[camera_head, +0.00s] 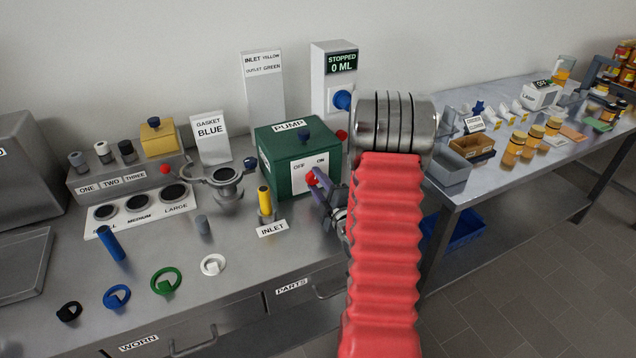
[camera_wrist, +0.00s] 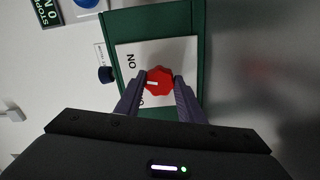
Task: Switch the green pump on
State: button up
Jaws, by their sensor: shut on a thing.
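The green pump (camera_head: 275,165), labelled PUMP, stands on the bench against the wall. Its white front plate (camera_head: 300,180) reads OFF on the left and ON on the right. The red knob (camera_head: 311,177) sits on this plate. My gripper (camera_head: 318,184) reaches in from the right, its fingers at the knob. In the wrist view my gripper (camera_wrist: 160,86) is shut on the red knob (camera_wrist: 160,76), one finger on each side. The knob's white mark points left there, towards the label side, roughly between the two words. One word is partly hidden by a finger.
A white display post (camera_head: 341,63) behind the pump reads STOPPED 0 ML, with a blue fitting below. A yellow-topped INLET piece (camera_head: 265,200) stands in front of the pump. A strainer-like cup (camera_head: 226,180) is to its left. Loose rings (camera_head: 166,280) lie at the front.

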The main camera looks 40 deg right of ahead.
jog(key=m, duration=0.4)
jog(key=shift+s+a+f, duration=0.1)
jog(key=shift+f, duration=0.25)
jog(key=o, duration=1)
jog(key=shift+r, duration=0.2)
jog(key=shift+o, duration=0.2)
jog(key=shift+s, duration=0.1)
jog(key=v, duration=1.3)
jog(key=shift+s+a, duration=0.1)
jog(key=shift+s, duration=0.15)
